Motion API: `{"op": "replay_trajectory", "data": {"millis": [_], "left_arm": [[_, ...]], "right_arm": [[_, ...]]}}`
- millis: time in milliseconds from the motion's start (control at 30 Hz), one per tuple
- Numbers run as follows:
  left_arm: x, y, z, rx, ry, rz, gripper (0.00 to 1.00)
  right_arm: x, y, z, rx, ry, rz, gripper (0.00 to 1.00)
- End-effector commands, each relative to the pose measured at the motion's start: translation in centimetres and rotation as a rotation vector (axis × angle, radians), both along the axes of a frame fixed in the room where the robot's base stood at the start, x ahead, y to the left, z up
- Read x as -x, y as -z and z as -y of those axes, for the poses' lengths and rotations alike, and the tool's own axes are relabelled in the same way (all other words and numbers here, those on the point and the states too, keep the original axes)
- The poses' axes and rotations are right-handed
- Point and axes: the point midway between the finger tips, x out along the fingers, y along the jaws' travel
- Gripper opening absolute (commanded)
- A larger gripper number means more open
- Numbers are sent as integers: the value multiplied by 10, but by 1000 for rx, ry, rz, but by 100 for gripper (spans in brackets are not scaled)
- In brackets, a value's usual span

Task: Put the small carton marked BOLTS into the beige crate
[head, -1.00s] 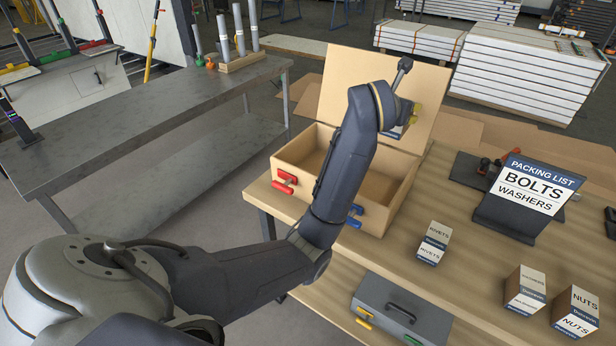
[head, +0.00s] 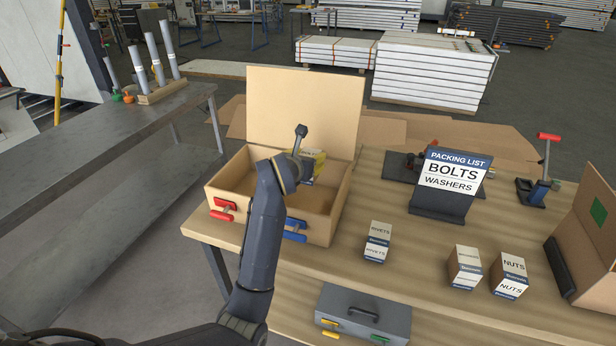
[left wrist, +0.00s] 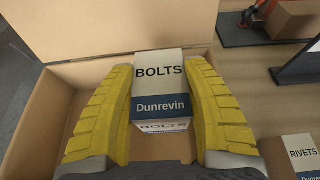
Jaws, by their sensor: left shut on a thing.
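The small carton marked BOLTS (left wrist: 159,88) is white with a blue Dunrevin band. It sits between the yellow fingers of my left gripper (left wrist: 160,110), which is shut on it. In the head view my left gripper (head: 312,165) is over the right rear part of the beige crate (head: 322,222), and my wrist mostly hides the carton. In the left wrist view the open crate (left wrist: 38,125) lies around and below the carton. I cannot tell how far the carton is from the crate floor. My right gripper is not in view.
The crate's raised lid (head: 300,105) stands behind the gripper. A RIVETS carton (head: 377,242), a brown-and-white carton (head: 465,268) and a NUTS carton (head: 509,275) stand to the right. A packing list sign (head: 452,175) reads BOLTS, WASHERS. A grey toolbox (head: 362,315) is in front.

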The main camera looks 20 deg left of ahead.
Motion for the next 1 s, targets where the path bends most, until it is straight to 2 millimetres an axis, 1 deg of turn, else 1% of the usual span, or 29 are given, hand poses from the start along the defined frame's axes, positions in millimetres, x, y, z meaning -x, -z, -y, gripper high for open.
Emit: {"op": "replay_trajectory", "data": {"millis": [33,100,367,500,633,767,1000], "left_arm": [[0,7,0,1,0,0,7],[0,13,0,0,0,1,7],[0,27,0,0,0,1,7],[0,45,0,0,0,-1,7],[0,58,0,0,0,1,7],[0,63,0,-1,0,3,7],[0,63,0,-1,0,3,7]], "right_arm": [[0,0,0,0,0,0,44],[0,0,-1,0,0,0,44],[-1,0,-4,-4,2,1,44],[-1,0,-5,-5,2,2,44],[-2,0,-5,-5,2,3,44],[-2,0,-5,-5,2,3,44],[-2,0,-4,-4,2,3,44]]}}
